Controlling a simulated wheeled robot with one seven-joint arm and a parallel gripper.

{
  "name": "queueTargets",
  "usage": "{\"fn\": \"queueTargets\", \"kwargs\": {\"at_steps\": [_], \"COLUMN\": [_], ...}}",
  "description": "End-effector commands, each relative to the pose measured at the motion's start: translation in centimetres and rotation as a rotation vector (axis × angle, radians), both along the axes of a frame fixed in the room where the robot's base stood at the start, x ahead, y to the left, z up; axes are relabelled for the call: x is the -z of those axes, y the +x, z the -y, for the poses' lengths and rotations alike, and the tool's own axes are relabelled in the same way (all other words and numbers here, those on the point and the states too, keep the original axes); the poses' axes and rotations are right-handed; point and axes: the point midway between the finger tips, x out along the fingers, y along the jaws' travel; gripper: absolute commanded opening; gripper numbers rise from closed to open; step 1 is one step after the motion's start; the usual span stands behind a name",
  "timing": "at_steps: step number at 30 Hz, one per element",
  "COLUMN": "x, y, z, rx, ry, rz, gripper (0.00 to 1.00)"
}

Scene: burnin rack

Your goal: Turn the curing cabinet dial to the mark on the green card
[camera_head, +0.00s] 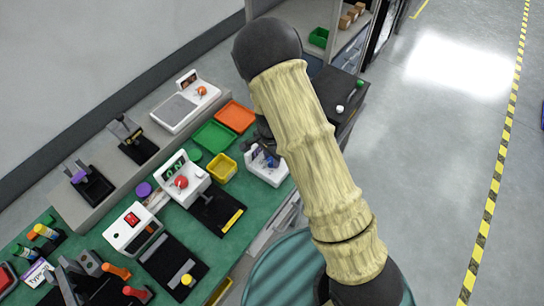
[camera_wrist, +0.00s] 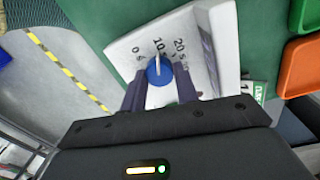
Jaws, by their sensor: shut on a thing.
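The curing cabinet (camera_wrist: 126,49) is a white box with a slanted face marked 0 s, 10 s and 20 s. Its blue dial (camera_wrist: 154,74) has a white pointer that points up, at about the 10 s mark. My gripper (camera_wrist: 160,80) is shut on the dial, one dark finger on each side. The green card (camera_wrist: 259,93) stands to the right of the cabinet in the wrist view; its writing is sideways and partly hidden, so I cannot read its mark. In the head view, the white box (camera_head: 272,175) under my gripper is partly hidden by my arm.
A green tray (camera_head: 214,137), an orange tray (camera_head: 236,115) and a yellow bin (camera_head: 222,168) are near the cabinet. A white device with a red knob (camera_head: 181,182) stands to its left. Several other tools line the green bench. The floor at the right is clear.

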Motion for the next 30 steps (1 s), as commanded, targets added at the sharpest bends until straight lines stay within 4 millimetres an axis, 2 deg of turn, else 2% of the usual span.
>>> {"fn": "queueTargets", "kwargs": {"at_steps": [3,4,6,7,15,20,23,30], "x": [-0.1,-0.1,-0.1,-0.1,-0.1,-0.9,-2.3,-6.9], "y": [0.1,0.1,0.1,0.1,0.0,0.1,0.2,0.3], "z": [-0.1,0.0,0.0,0.0,0.0,-0.1,-0.1,-0.3], "rx": [-0.001,-0.001,-0.001,-0.001,-0.002,-0.003,-0.002,-0.003], "ry": [0.001,0.001,0.000,0.000,0.000,0.001,0.001,0.002], "rz": [0.004,0.004,0.004,0.004,0.001,0.004,0.004,0.007], "gripper": [0.07,0.36,0.50,0.52,0.52,0.52,0.52,0.52]}}
